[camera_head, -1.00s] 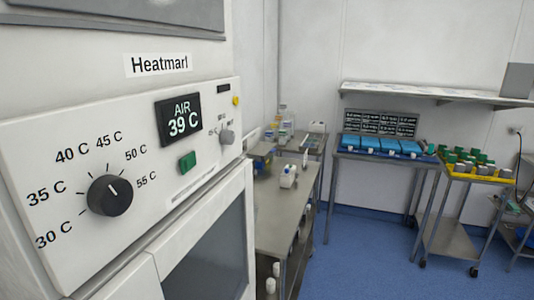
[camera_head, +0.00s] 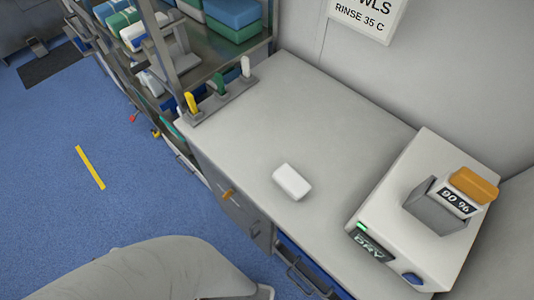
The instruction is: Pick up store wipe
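A small white rounded block (camera_head: 292,182) lies flat on the pale counter (camera_head: 300,115), near its middle. It may be the wipe, but it bears no label that I can read.
A white device with a green DRY display (camera_head: 365,242) stands at the counter's right. Yellow, green and white upright pieces (camera_head: 220,85) stand in a rack at its left end. Shelves with coloured packs (camera_head: 230,15) are behind. A grey padded surface (camera_head: 150,275) fills the bottom left.

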